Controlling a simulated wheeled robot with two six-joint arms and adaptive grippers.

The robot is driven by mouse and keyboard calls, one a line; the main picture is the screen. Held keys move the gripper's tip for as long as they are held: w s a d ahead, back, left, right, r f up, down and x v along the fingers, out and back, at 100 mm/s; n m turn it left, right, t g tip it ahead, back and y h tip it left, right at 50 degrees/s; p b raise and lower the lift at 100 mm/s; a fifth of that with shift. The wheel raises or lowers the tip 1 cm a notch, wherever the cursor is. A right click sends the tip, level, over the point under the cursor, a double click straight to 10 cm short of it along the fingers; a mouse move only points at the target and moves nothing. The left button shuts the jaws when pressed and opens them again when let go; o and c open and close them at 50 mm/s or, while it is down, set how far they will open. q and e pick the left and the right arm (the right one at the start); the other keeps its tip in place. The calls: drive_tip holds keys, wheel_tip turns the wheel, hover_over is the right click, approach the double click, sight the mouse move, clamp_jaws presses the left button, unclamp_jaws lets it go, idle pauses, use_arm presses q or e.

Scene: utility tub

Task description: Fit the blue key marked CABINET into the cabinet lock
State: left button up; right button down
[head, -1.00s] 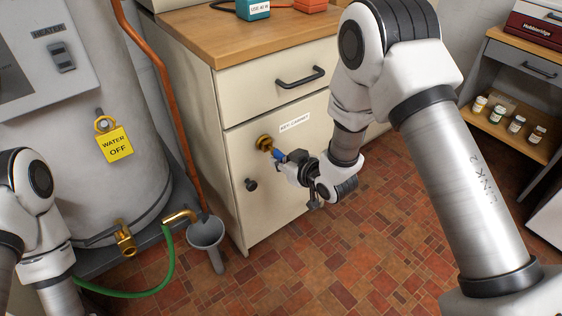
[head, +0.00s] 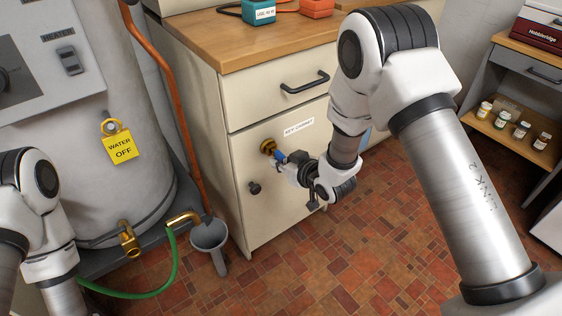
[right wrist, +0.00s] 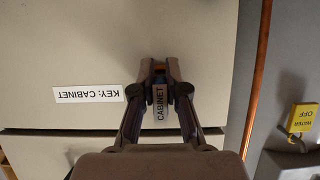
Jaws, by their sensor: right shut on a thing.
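The brass cabinet lock (head: 268,146) sits on the cream cabinet door (head: 285,195), above a dark knob. My right gripper (head: 285,160) is shut on the blue key (head: 279,156) in front of the lock. The key points at the lock and its front end meets the lock in the head view; I cannot tell how far in it is. In the right wrist view the key's tag (right wrist: 160,105) reads CABINET between the fingers (right wrist: 160,72), and the lock is mostly hidden behind the fingertips. My left gripper is out of view; only its arm shows.
A label (head: 299,127) reading KEY: CABINET is beside the lock. A drawer with a dark handle (head: 305,82) is above. At left are the heater tank with a yellow WATER OFF tag (head: 121,147), a copper pipe and a grey funnel (head: 209,236).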

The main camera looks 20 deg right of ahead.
idle(0.3)
drive_tip(key=c, duration=1.1)
unclamp_jaws()
drive_tip(key=shift+w, duration=0.1)
